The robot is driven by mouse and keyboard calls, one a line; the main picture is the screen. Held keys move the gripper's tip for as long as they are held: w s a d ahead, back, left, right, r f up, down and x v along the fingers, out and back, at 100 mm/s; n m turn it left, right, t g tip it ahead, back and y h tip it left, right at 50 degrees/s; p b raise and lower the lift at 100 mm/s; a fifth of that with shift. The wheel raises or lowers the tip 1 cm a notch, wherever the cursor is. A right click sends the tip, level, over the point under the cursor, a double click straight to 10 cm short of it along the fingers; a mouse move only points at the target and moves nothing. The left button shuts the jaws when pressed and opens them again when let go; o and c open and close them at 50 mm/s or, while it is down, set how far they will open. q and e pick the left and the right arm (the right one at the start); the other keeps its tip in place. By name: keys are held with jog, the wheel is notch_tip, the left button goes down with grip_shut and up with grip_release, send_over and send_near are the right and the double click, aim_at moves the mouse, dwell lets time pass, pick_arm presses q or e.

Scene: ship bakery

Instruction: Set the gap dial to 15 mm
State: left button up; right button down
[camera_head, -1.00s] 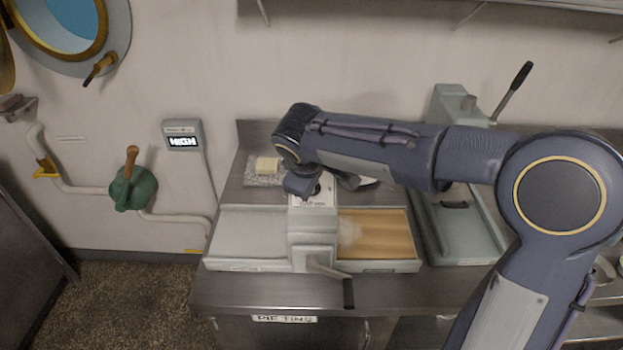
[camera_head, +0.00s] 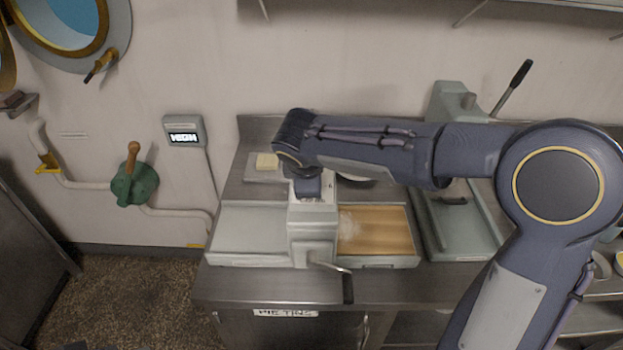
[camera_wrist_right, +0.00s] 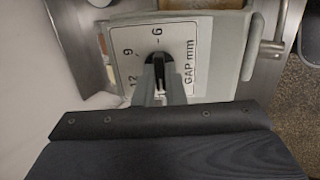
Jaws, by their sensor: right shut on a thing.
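The sheeter (camera_head: 312,225) stands on the steel counter. Its white dial plate (camera_wrist_right: 190,40) faces up and reads "GAP mm", with 6, 9 and 12 visible; no 15 shows, and part of the scale is hidden by my gripper. The black dial knob (camera_wrist_right: 157,60) sits between the fingertips of my right gripper (camera_wrist_right: 160,72), which is shut on it. The knob's visible end lies near the 6 mark, but I cannot tell the exact setting. In the head view, my right wrist covers most of the dial. My left gripper is out of view.
A crank handle (camera_head: 347,288) sticks out at the sheeter's front. A floured wooden board (camera_head: 380,232) lies on its right side. A pale block (camera_head: 266,161) sits behind left. A lever press (camera_head: 458,225) stands to the right, below my arm.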

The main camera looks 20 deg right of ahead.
jog(key=shift+r, duration=0.1)
jog(key=c, duration=1.5)
grip_release()
jog(key=shift+a, duration=0.1)
jog(key=v, duration=0.7)
jog(key=shift+s+r+b, duration=0.2)
jog(key=shift+r+b, duration=0.1)
jog(key=shift+b, duration=0.15)
